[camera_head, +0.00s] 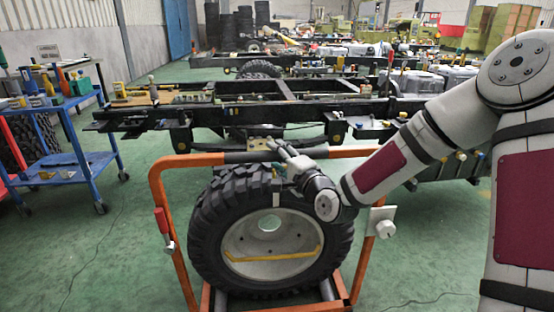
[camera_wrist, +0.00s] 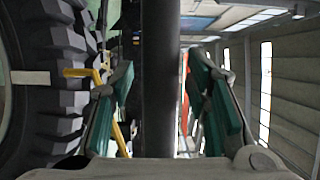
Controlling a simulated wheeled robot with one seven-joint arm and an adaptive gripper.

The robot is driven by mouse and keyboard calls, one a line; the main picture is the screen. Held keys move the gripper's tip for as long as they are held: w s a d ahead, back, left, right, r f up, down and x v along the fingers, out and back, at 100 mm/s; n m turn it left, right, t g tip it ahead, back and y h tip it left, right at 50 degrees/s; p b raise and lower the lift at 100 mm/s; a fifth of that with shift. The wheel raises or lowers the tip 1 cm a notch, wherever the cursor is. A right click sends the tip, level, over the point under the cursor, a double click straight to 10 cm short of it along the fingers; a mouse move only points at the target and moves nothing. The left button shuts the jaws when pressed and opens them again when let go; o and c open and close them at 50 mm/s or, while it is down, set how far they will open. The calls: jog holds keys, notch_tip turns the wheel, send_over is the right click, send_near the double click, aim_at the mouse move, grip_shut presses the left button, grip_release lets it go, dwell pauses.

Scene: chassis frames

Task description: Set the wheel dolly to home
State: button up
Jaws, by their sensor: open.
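The orange wheel dolly (camera_head: 160,190) stands on the green floor in front of me in the head view. It carries a big black tyre (camera_head: 205,225) with a beige rim. Its top bar has a dark grip section (camera_head: 235,156). My gripper (camera_head: 273,147) reaches over the tyre to the middle of this bar. In the wrist view a dark bar (camera_wrist: 160,90) runs between the two green-padded fingers of my gripper (camera_wrist: 165,95), with a gap on both sides. The fingers are open. Exact finger contact in the head view is too small to tell.
A red-handled lever (camera_head: 162,221) is on the dolly's left post, and a white plate with a knob (camera_head: 381,224) on its right. Behind stands a black chassis frame (camera_head: 190,115). A blue tool cart (camera_head: 90,135) stands at the left. Floor is free left of the dolly.

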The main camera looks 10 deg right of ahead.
jog(key=shift+w+a, duration=0.15)
jog(key=shift+w, duration=0.15)
grip_shut()
